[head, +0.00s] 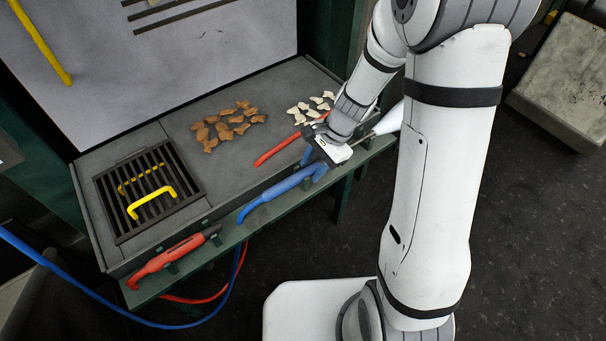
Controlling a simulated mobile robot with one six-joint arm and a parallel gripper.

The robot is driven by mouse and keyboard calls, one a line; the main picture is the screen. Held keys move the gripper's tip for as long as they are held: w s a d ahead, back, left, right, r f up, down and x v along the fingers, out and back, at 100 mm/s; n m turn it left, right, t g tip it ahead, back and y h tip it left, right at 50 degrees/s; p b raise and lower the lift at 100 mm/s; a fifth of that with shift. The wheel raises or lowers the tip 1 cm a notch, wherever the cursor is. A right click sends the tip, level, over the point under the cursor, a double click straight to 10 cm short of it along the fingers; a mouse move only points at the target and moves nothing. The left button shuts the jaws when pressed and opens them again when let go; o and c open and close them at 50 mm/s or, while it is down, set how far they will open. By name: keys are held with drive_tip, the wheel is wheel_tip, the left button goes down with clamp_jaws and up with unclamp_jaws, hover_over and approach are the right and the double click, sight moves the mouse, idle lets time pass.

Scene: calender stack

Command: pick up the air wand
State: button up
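Two long-handled tools lie along the front ledge, and I cannot tell for sure which is the air wand. One is a blue tool (279,191) with a bent left end. The other is a red tool (168,261) with a dark right end, further left. My gripper (325,157) is over the ledge at the right end of the blue tool, very close to it. Its fingers are small and partly hidden, so I cannot tell whether it touches or holds the tool. A thin grey rod and white cone (390,119) show just right of my gripper.
A grey bench (185,155) carries brown pieces (227,125), pale pieces (311,107), a red bar (277,147) and a black grate (113,184) with a yellow handle (152,199). Blue (100,306) and red hoses hang below the ledge. A pale slab (565,80) lies right.

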drive_tip(key=shift+f, duration=0.1)
drive_tip(key=shift+c, duration=0.2)
clamp_jaws()
idle(0.4)
drive_tip(key=shift+r, duration=0.4)
drive_tip(key=r, duration=0.2)
drive_tip(key=r+p, duration=0.1)
drive_tip(key=shift+d, duration=0.25)
drive_tip(key=w+d, duration=0.4)
drive_tip(key=d, duration=1.3)
drive_tip(key=shift+f, duration=0.15)
